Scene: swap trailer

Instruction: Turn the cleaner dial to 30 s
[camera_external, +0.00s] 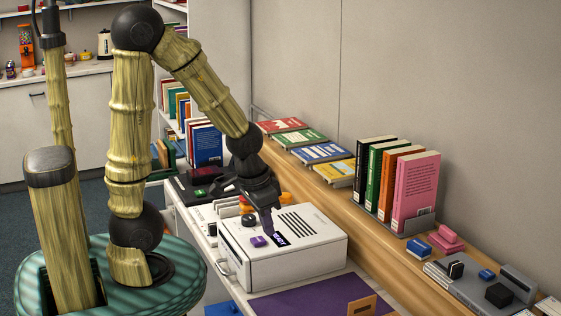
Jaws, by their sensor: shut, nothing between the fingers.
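The cleaner appears to be the white box (300,256) with slots in its top, standing on the counter in the external view. Its top carries a dark round knob (249,220), probably the dial, a purple button (258,241) and a small lit display (279,239) whose text seems to read READY. The dial's marks are too small to read. My gripper (269,232) is shut and empty, pointing down over the cleaner's top beside the display, right of the knob. Whether its tips touch the top cannot be told.
Small orange and red items (246,206) stand just behind the knob. A dark device (198,190) sits further back. A purple mat (312,299) lies in front. Upright books (415,190) and flat books (322,152) line the wooden ledge (372,262) on the right.

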